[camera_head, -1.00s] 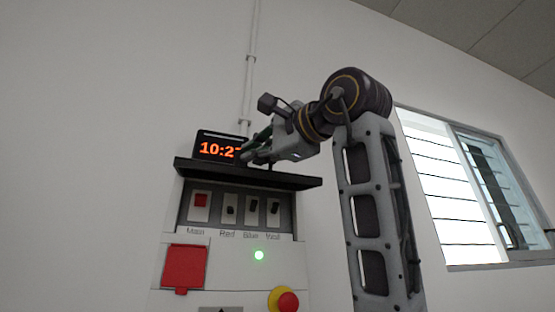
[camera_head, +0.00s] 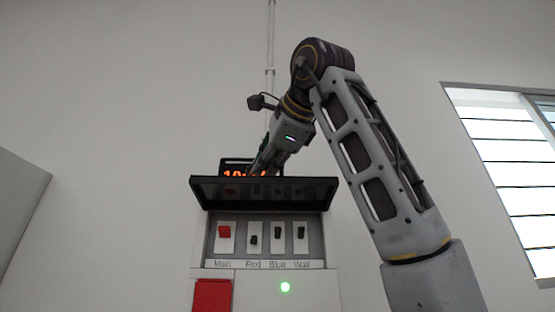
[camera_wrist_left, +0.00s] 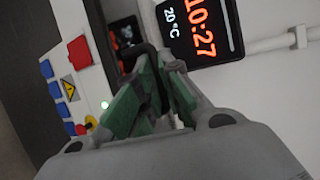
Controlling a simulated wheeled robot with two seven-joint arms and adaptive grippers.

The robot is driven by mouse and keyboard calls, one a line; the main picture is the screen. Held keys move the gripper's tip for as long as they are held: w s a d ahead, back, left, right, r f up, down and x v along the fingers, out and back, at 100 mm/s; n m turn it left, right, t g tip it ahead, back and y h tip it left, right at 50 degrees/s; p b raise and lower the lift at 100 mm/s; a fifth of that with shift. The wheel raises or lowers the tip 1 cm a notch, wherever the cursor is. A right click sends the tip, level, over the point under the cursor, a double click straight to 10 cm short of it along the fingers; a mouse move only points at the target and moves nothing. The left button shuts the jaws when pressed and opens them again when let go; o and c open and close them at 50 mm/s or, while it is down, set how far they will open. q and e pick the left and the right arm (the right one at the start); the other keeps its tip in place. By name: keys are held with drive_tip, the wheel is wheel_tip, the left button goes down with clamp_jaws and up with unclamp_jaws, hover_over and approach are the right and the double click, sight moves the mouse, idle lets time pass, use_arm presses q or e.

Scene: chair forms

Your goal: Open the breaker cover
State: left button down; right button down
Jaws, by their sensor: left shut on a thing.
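The dark breaker cover (camera_head: 222,194) is raised above the row of switches on the wall box, its underside facing me in the head view. The switches below it are exposed: a red one (camera_head: 224,232) over "Main" and black ones over "Red", "Blue" and "Wall". My left gripper (camera_head: 258,168) is above and behind the cover's top edge, with its fingertips partly hidden there. In the left wrist view the green-padded fingers (camera_wrist_left: 157,72) are closed together at the dark cover (camera_wrist_left: 127,34). My right gripper is in neither view.
A digital clock (camera_head: 235,172) stands behind the cover, partly hidden; the left wrist view shows it close beside the fingers. A green light (camera_head: 285,287) and a red panel (camera_head: 212,296) are below. A conduit (camera_head: 270,70) runs up the wall. A window (camera_head: 508,150) is at right.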

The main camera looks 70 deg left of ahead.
use_arm(q)
drive_tip(key=shift+r, duration=0.15)
idle(0.3)
drive_tip(key=c, duration=1.8)
unclamp_jaws()
drive_tip(key=shift+c, duration=0.2)
drive_tip(key=shift+d, duration=0.1)
drive_tip(key=v, duration=1.2)
